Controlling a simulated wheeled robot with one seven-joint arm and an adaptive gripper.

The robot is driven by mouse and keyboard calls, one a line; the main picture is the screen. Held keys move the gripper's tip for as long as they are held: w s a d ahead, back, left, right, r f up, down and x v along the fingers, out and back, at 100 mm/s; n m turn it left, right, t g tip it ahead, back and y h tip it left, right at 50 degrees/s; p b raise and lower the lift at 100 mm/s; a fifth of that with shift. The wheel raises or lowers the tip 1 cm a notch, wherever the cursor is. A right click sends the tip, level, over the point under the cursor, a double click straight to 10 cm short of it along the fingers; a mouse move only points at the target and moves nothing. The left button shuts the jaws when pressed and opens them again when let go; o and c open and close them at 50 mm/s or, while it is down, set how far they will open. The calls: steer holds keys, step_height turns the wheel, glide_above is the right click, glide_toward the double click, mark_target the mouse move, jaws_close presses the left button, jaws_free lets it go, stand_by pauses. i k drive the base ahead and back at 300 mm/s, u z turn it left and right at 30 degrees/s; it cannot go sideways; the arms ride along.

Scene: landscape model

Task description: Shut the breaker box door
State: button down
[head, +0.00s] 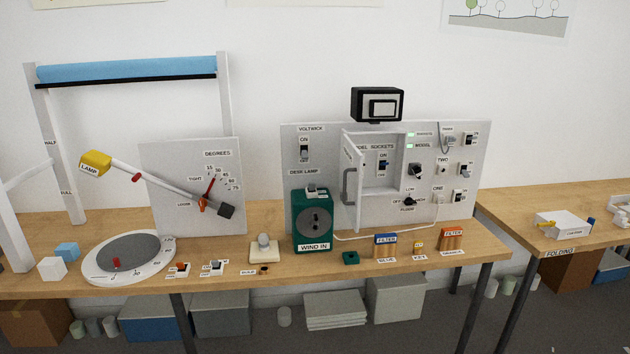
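A dark grey handle (348,188) is on the door's face. Inside the box a switch with a blue part (383,163) shows. My gripper is not in view.
A green "WIND IN" box (312,222) stands left of the door, close to it in the picture. A white cable (385,236) runs below the door. Knobs and switches (460,170) line the panel's right side.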

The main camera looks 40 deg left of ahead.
mark_target(352, 159)
steer(key=u, duration=0.95)
steer(key=i, duration=0.5)
steer(key=z, duration=0.75)
steer(key=k, duration=0.4)
steer(key=u, duration=0.55)
